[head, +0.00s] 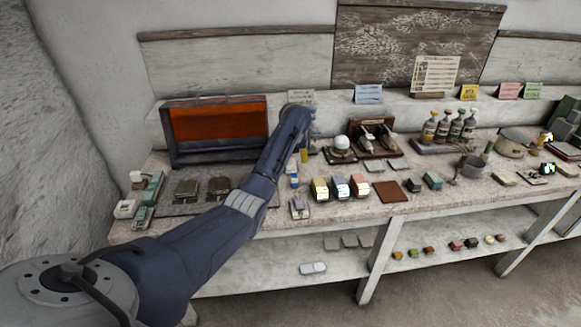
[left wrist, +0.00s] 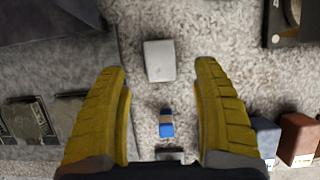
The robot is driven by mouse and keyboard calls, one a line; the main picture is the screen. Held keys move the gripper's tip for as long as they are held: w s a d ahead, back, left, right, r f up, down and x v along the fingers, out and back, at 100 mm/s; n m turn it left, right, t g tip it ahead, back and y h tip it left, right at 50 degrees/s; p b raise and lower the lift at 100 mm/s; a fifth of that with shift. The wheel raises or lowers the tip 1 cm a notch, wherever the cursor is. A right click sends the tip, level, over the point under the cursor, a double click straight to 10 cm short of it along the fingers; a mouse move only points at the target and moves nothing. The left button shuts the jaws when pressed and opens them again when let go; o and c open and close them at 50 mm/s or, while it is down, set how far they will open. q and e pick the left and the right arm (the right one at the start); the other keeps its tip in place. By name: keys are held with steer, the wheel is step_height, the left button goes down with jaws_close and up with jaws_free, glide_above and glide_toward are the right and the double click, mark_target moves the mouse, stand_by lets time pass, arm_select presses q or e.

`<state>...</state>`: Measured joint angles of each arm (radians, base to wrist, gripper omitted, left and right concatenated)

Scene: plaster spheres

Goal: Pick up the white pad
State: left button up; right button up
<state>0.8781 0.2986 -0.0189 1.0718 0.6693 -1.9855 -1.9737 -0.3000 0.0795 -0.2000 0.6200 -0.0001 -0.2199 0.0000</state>
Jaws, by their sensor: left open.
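The white pad (left wrist: 159,60) is a small pale block with rounded corners lying on the speckled bench top, seen in the left wrist view. In the head view I cannot make it out; my left arm and gripper cover that area. My left gripper (head: 304,155) points down over the bench. In the left wrist view its two yellow fingers (left wrist: 159,67) are wide apart, one each side of the pad, with clear gaps and nothing held. How far above the pad they are is hard to tell. My right gripper is not in view.
Coloured blocks (head: 340,187) stand to the right. An open case with an orange inside (head: 218,122) stands behind left. A white sphere (head: 341,142) sits on a dark stand right of the gripper.

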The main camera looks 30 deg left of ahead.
mark_target(291, 162)
arm_select(q)
steer(key=shift+x, duration=2.65)
steer(key=shift+r, duration=0.1)
steer(key=c, duration=1.2)
